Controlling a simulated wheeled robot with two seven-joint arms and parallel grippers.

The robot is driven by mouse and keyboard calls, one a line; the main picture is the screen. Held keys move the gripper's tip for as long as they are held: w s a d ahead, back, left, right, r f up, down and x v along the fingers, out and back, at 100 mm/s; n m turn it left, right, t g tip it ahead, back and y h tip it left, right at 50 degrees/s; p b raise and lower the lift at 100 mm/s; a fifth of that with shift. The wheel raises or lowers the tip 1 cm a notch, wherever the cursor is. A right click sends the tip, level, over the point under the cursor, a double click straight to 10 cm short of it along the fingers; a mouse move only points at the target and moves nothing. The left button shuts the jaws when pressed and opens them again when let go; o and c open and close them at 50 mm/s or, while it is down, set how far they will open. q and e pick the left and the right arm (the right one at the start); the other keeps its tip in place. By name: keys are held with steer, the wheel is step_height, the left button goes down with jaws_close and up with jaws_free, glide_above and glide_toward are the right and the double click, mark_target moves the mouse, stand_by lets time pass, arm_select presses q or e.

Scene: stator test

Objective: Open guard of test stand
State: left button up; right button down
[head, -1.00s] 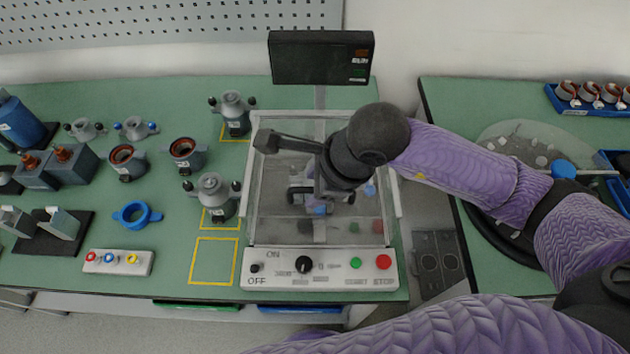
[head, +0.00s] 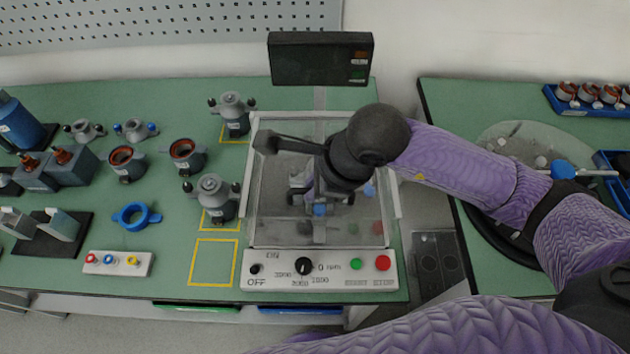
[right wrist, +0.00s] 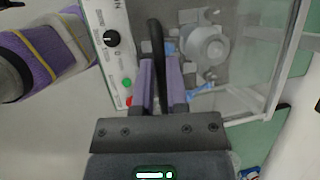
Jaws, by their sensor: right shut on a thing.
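The test stand (head: 262,283) stands on the green bench, with a control panel along its front. Its clear guard (head: 262,170) has pale edges and appears lowered over the stand. My right gripper (right wrist: 160,82) is shut on the guard's dark curved handle (right wrist: 156,35), with a purple finger on each side of it. In the head view my right wrist hangs over the guard and largely hides the handle and fingertips. A grey stator-like part (right wrist: 208,47) shows through the guard in the right wrist view. My left gripper is not in view.
A black display (head: 320,58) stands behind the stand. Grey motor housings (head: 212,194) stand close to its left, near yellow marked squares. A button box (head: 118,262) lies farther left. A second bench with a round dark tray (head: 490,225) is at the right.

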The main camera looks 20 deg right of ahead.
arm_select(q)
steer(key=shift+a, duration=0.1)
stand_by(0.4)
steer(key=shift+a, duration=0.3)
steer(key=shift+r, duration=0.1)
arm_select(e)
steer(key=shift+r, duration=0.15)
